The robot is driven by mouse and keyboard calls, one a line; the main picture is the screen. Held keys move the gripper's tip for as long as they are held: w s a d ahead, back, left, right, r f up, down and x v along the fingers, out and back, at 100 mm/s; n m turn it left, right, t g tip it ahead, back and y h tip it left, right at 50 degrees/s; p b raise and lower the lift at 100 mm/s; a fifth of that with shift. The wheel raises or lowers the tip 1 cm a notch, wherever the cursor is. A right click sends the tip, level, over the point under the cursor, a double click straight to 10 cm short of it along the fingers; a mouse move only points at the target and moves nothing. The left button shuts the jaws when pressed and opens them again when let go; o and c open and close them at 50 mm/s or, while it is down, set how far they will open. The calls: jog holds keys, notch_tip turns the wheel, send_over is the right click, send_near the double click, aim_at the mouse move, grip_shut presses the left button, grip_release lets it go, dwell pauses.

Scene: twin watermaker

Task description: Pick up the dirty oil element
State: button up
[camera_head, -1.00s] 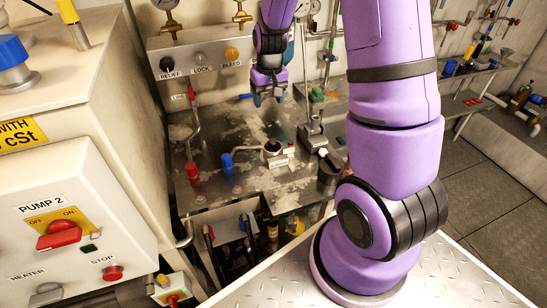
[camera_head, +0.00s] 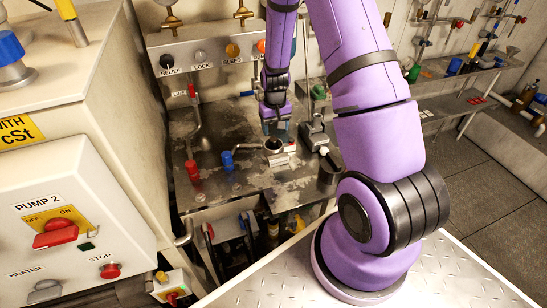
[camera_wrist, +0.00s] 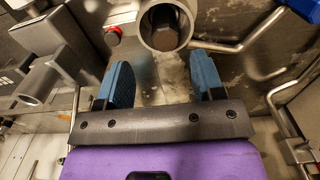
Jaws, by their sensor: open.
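A round metal housing (camera_wrist: 146,38) with an open top stands just beyond my fingertips in the wrist view. A dark brown element (camera_wrist: 165,30), which I take to be the dirty oil element, sits inside it, its lower part hidden by the wall. In the head view the housing (camera_head: 273,150) stands on the stained metal bench, and the element is too small to make out. My gripper (camera_wrist: 162,78) has two blue finger pads spread apart with nothing between them. In the head view my gripper (camera_head: 275,128) is just above and behind the housing.
A blue-capped fitting (camera_head: 227,161) and a red one (camera_head: 193,171) stand left of the housing. A grey upright stand (camera_head: 316,132) is close on the right. A panel with knobs (camera_head: 215,60) rises behind. A bent pipe (camera_wrist: 250,42) runs right of the housing.

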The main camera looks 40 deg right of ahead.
aim_at(273, 138)
jog(key=f, duration=0.5)
jog(key=shift+w+a, duration=0.1)
jog(key=shift+a, duration=0.25)
jog(key=c, duration=1)
